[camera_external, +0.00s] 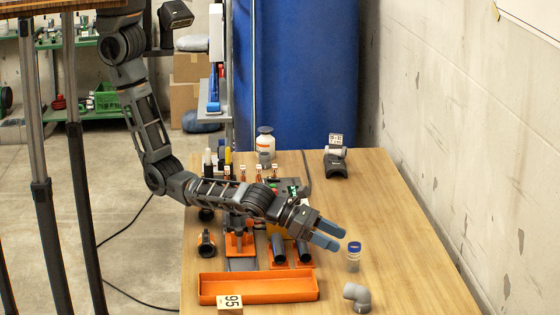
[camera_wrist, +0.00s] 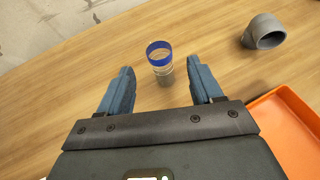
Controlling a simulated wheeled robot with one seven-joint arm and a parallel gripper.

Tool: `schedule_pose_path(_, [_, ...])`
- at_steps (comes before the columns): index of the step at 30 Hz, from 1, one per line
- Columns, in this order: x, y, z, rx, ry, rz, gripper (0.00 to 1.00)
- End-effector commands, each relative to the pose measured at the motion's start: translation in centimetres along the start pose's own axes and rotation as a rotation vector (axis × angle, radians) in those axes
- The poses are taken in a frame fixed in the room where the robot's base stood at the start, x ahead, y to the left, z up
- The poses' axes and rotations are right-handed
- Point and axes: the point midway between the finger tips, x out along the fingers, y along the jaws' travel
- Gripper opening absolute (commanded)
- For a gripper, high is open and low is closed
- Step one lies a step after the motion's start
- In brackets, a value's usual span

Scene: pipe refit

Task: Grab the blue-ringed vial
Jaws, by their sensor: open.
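The blue-ringed vial (camera_external: 353,256) stands upright on the wooden table, a small clear and grey cylinder with a blue ring at its top. In the wrist view the vial (camera_wrist: 160,60) is just beyond and between the two blue fingertips. My gripper (camera_external: 332,236) is open and empty. It reaches toward the vial from the left in the external view, its fingers a little above and short of it. In the wrist view my gripper (camera_wrist: 158,82) shows a finger on each side, neither visibly touching the vial.
A grey pipe elbow (camera_external: 357,296) lies near the vial and also shows in the wrist view (camera_wrist: 264,32). An orange tray (camera_external: 258,288) with a 95 tag (camera_external: 230,304) is at the front left. Black pipes in orange holders (camera_external: 279,250) sit beneath my arm.

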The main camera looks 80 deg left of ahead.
Motion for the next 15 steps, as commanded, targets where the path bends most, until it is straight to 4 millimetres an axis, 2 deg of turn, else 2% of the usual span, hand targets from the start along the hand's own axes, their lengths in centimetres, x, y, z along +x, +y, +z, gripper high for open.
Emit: schedule_pose_path(15, [5.8, 0.0, 0.5, 0.0, 0.0, 0.002, 0.65])
